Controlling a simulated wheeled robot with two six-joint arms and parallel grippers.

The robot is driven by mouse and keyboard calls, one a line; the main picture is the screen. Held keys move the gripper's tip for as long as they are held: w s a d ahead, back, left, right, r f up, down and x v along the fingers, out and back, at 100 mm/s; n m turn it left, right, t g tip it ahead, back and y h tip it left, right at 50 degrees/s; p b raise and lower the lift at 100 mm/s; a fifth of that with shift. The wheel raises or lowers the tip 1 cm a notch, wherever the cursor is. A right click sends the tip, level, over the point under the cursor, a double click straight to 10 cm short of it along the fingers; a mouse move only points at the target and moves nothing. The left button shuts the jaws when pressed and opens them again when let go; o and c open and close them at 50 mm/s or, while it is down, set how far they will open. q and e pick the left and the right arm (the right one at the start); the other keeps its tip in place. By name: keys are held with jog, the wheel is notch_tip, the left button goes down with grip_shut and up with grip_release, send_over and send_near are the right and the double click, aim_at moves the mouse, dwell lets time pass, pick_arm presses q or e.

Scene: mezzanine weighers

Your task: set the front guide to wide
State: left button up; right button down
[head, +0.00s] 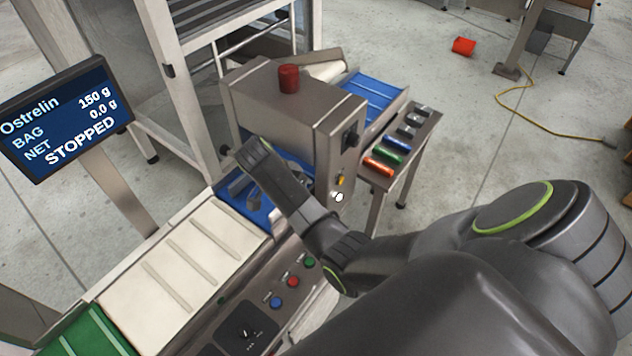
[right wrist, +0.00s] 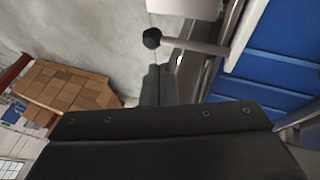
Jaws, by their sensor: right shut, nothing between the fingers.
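A black ball knob (right wrist: 152,38) on a pale metal rod (right wrist: 195,46) stands just beyond my fingertips in the right wrist view. It appears to be the guide's handle, but I cannot tell its setting. My right gripper (right wrist: 158,72) is shut and empty, its dark fingers pointing at the knob with a small gap that I cannot judge exactly. In the head view my right arm reaches over the blue belt (head: 262,217) in front of the steel housing and hides much of the guide area. My left gripper is not in view.
The display (head: 66,118) reads STOPPED. A steel housing with a red beacon (head: 288,79) stands over the blue belt. A cream belt (head: 195,252) lies to the left. Buttons (head: 292,282) sit on the front panel. A side table (head: 402,150) holds several coloured items.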

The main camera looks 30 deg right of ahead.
jog(key=p+v, duration=0.5)
jog(key=v, duration=0.3)
jog(key=shift+s, duration=0.1)
dwell(0.3)
